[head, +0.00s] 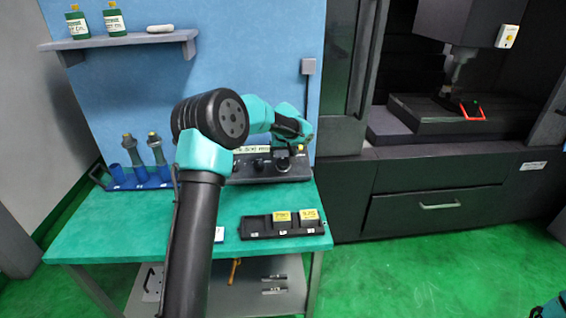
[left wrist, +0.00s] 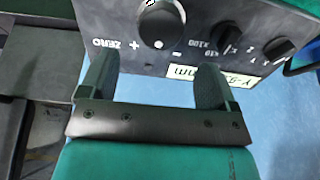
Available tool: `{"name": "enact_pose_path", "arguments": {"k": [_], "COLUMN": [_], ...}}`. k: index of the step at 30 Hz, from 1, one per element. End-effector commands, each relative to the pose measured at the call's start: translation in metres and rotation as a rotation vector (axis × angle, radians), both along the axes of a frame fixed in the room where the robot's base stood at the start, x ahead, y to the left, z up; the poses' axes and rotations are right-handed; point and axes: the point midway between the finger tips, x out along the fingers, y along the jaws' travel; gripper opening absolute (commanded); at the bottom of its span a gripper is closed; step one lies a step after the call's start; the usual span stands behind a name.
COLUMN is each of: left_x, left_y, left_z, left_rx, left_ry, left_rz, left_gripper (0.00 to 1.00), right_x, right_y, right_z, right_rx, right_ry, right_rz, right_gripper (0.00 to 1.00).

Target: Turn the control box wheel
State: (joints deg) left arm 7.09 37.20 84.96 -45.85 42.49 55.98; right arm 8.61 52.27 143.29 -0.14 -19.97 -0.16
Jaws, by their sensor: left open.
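The dark control box (head: 243,172) sits at the back of the green bench, partly hidden behind my left arm. In the left wrist view the box (left wrist: 110,20) shows close up, with its round black wheel (left wrist: 160,22) between "+" and "-" marks and the word ZERO. My left gripper (head: 301,138) is above the box; in the left wrist view its two fingers (left wrist: 157,65) are apart, with nothing between them. The wheel lies beyond the fingertips, roughly in line with the gap, and appears untouched. My right gripper is not in view.
Smaller knobs (left wrist: 226,33) sit beside the wheel. A black tray (head: 255,228) with yellow labels lies at the bench front. A blue rack (head: 120,183) with tool holders stands at left. A shelf (head: 130,40) with bottles hangs above. A large dark machine (head: 430,165) stands at right.

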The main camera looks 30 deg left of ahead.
Motion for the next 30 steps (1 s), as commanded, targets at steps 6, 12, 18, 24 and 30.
{"name": "enact_pose_path", "arguments": {"k": [6,12,18,24,30], "left_x": [0.011,0.02,0.023,0.023,0.023], "left_y": [0.009,0.015,0.017,0.017,0.017], "left_z": [-0.037,-0.061,-0.069,-0.07,-0.069], "left_rx": [0.0,0.001,0.001,0.001,0.0], "left_ry": [0.003,0.002,-0.001,-0.001,0.0], "left_rz": [0.001,0.0,-0.001,0.0,0.0], "left_gripper": [0.83,0.83,0.83,0.83,0.68], "right_x": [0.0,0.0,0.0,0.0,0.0], "right_y": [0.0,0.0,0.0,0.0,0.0], "right_z": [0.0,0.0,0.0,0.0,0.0], "right_rx": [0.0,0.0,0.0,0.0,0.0], "right_ry": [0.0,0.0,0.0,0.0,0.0], "right_rz": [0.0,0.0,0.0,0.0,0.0], "right_gripper": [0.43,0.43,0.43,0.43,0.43]}}
